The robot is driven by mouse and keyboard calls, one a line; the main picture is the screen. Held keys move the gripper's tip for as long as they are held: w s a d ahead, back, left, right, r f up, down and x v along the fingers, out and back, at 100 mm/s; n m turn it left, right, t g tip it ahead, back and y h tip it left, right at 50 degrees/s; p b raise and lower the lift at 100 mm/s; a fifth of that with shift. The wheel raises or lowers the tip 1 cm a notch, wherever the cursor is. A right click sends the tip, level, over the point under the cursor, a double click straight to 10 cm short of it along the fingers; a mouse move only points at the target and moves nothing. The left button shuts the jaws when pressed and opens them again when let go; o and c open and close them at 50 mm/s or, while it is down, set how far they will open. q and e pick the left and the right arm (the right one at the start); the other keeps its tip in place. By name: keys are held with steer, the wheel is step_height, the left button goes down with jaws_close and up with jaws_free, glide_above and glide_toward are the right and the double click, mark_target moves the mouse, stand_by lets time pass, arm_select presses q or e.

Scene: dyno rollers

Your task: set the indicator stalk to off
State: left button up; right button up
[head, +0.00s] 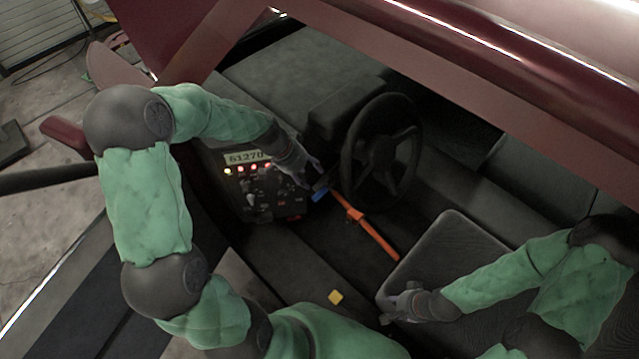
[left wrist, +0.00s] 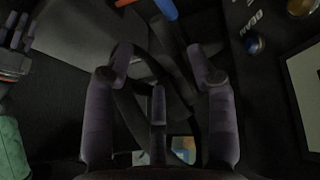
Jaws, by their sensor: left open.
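A blue-ended stalk (head: 321,193) sticks out beside the steering wheel (head: 384,150), low on its left. An orange bar (head: 378,238) runs below it to the right. I cannot tell for sure which is the indicator stalk or what its setting is. My left gripper (head: 312,177) is open close by the blue end, left of the wheel. In the left wrist view its fingers (left wrist: 160,72) are spread with nothing clearly held; the blue end (left wrist: 166,8) and orange end (left wrist: 124,2) show beyond them at the top. My right gripper (head: 397,304) is apart, by the seat, fingers spread.
A control panel (head: 262,192) with a lit display, lamps and knobs stands left of the wheel. The red car frame (head: 480,110) crosses above. A dark seat (head: 450,245) is at the lower right, and a yellow block (head: 336,297) lies low in the middle.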

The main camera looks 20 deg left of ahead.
mark_target(320, 185)
arm_select(q)
steer(key=b+x, duration=0.1)
steer(key=x, duration=0.6)
steer(key=shift+f, duration=0.3)
jaws_close()
